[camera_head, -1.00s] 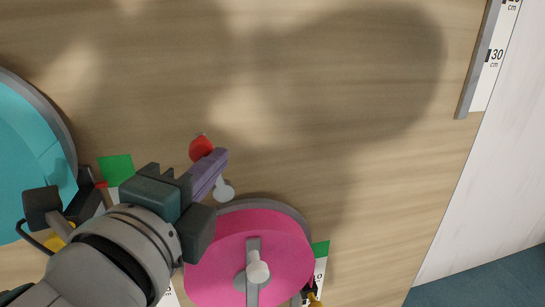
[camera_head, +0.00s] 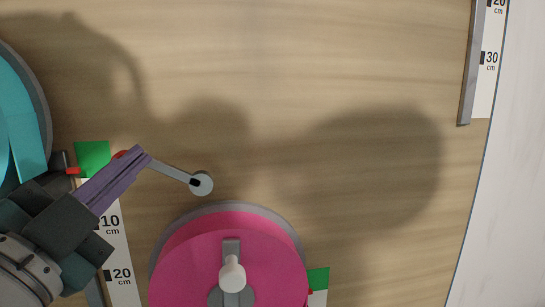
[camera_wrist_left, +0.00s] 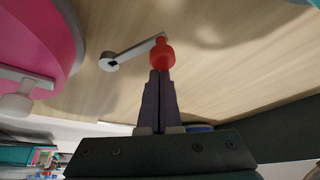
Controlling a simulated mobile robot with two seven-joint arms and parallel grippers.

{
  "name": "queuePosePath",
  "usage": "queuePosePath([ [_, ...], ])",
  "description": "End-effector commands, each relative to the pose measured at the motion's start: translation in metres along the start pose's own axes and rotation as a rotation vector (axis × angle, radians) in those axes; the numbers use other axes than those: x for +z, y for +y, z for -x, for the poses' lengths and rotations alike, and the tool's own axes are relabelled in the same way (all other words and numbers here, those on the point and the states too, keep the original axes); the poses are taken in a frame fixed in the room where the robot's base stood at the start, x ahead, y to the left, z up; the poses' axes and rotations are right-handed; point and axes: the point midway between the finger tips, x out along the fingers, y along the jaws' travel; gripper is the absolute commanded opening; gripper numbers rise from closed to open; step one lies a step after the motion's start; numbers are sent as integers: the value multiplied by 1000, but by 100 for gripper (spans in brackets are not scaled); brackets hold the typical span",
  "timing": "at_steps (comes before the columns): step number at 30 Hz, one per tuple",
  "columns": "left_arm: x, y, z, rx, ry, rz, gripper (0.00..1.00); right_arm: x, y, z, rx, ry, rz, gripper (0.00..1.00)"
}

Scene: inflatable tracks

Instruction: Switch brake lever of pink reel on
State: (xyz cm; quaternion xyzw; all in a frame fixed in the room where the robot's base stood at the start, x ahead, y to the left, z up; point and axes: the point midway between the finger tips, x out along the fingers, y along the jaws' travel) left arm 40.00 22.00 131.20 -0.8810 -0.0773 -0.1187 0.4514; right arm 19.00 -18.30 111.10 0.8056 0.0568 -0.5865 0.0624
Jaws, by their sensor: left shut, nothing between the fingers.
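The pink reel (camera_head: 190,255) stands at the bottom of the head view, with a grey crank bar and white knob (camera_head: 232,274) on its face. It also shows at the left of the wrist view (camera_wrist_left: 42,40). Above it is its brake lever (camera_head: 172,172), a thin grey bar reaching up and left from a round pivot (camera_head: 201,183). Its red knob (camera_head: 120,154) is mostly hidden behind my left gripper (camera_head: 138,156). In the left wrist view the red knob (camera_wrist_left: 162,55) sits right at the shut, empty purple fingertips (camera_wrist_left: 160,76); contact is unclear. My right gripper is out of view.
A teal reel (camera_head: 22,130) stands at the left, close to my left arm. A green marker (camera_head: 93,157) and a scale strip (camera_head: 120,255) lie beside the gripper. A metal rail (camera_head: 468,70) runs at the upper right. The wooden board between is clear.

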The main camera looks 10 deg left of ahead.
Motion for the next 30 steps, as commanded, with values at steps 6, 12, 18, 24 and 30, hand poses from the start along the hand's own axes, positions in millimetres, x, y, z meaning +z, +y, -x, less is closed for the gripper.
queuePosePath([
  [6,9,4,3,-37,-3,76,0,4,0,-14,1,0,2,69],
  [12,10,3,4,-51,-3,105,0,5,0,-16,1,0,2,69],
  [18,10,3,4,-53,-3,109,0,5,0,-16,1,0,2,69],
  [24,10,3,4,-53,-2,108,0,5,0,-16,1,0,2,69],
  [30,6,-2,0,-53,-1,108,0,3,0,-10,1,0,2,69],
])
